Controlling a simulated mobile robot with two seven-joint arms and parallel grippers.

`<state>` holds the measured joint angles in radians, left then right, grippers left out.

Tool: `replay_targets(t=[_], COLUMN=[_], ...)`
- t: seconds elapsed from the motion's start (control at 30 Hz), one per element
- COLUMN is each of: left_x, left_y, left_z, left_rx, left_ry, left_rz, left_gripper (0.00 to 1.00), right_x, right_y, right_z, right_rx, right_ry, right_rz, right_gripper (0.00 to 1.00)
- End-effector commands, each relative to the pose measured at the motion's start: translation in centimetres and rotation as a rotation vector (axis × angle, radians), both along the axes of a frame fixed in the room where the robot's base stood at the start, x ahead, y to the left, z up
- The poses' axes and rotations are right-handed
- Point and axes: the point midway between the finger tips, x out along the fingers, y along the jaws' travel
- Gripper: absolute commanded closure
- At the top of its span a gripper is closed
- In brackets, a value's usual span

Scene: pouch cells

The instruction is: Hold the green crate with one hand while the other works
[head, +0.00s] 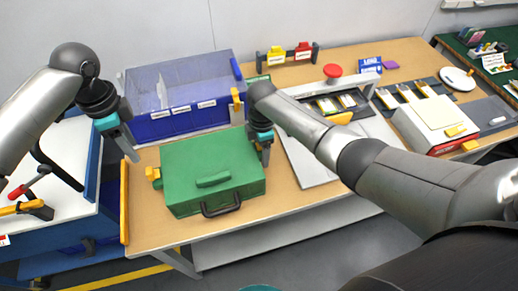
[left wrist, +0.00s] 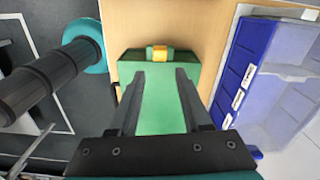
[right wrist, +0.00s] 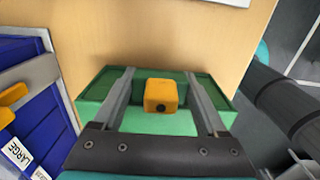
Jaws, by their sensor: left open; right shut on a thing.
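The green crate (head: 195,157) sits on the wooden table with its lid closed. It has a raised green grip on top, a black handle in front and a yellow latch (head: 153,174) on its left side. My right gripper (head: 264,156) is at the crate's right side, shut on it. In the right wrist view, another yellow latch (right wrist: 161,94) shows between its fingers (right wrist: 162,78). My left gripper (head: 130,158) is open and empty, above and left of the crate. In the left wrist view the crate (left wrist: 160,100) and its yellow latch (left wrist: 159,53) lie beyond the open fingers (left wrist: 159,74).
A blue bin with a clear cover (head: 182,122) stands behind the crate. A white-topped blue cart (head: 62,150) stands at the left. The wooden table (head: 150,235) is bare in front of the crate.

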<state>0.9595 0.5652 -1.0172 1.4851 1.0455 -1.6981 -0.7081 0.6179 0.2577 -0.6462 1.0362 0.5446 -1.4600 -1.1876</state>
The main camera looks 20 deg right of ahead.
Motion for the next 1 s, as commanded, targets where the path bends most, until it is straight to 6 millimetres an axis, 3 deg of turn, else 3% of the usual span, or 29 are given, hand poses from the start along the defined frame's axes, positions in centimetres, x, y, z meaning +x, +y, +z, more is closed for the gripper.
replay_targets(t=[0.07,0.4,0.77,1.0], left_x=[0.0,-0.3,-2.4,-3.4], left_y=[0.0,-0.1,0.9,4.1], left_z=[0.0,-0.4,-2.8,-3.4], left_rx=[0.0,-0.032,-0.323,-0.496], left_ry=[0.0,0.005,0.036,0.044], left_rz=[0.0,0.033,0.435,0.778], left_gripper=[0.62,1.0,1.0,1.0], right_x=[0.0,0.0,0.0,0.0], right_y=[0.0,0.0,0.0,0.0], right_z=[0.0,0.0,0.0,0.0], right_rx=[0.0,0.0,0.0,0.0], right_ry=[0.001,0.001,0.001,0.0], right_rz=[-0.001,-0.001,-0.001,-0.001], right_gripper=[1.0,1.0,1.0,1.0])
